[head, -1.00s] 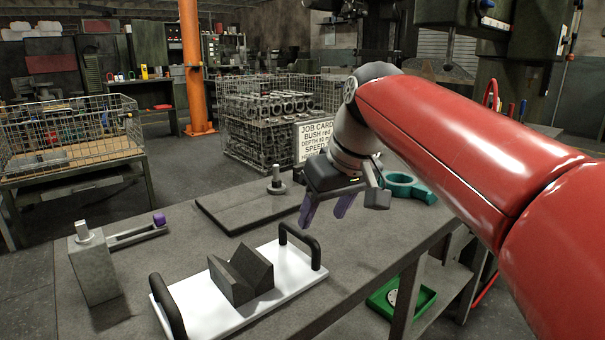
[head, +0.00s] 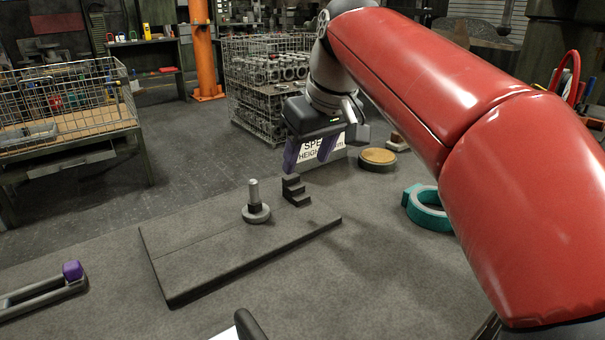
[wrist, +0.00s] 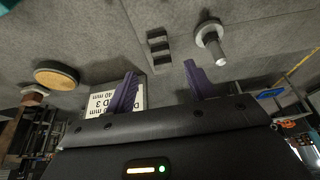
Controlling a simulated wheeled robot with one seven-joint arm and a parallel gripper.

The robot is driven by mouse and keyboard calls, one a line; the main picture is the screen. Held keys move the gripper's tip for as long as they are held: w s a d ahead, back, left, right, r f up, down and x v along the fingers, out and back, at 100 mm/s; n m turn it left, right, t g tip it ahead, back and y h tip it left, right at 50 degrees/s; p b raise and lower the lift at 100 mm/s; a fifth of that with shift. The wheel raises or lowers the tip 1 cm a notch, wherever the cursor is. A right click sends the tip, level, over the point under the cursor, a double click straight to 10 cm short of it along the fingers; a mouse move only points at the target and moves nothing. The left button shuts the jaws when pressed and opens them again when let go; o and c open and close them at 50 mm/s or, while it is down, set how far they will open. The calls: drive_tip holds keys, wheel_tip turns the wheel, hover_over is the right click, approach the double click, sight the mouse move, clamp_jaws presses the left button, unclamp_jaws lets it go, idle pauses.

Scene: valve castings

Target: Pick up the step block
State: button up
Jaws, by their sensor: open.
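The step block (head: 295,190) is a small dark block with stair-like steps. It stands at the far right part of a flat dark plate, to the right of a grey round-based post. It also shows in the wrist view (wrist: 159,47), beyond the gap between the fingertips. My gripper (head: 307,168) has two purple fingers, apart and empty, pointing down. In the head view it is above and slightly behind the step block, not touching it. In the wrist view my gripper (wrist: 158,72) is open with nothing between its fingers.
The grey post (head: 255,202) stands on the dark plate (head: 190,255) close to the step block. A white job card (head: 325,150) stands behind my fingers. A round tan-topped disc (head: 377,158) and a teal ring (head: 428,208) lie to the right. The front bench is mostly clear.

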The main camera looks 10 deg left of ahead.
sight(294, 185)
drive_tip(key=x, duration=0.5)
drive_tip(key=b+x, duration=0.1)
drive_tip(key=x, duration=0.1)
drive_tip(key=shift+w+a+f, duration=0.15)
drive_tip(key=shift+w+a, duration=0.05)
drive_tip(key=shift+a, duration=0.15)
clamp_jaws()
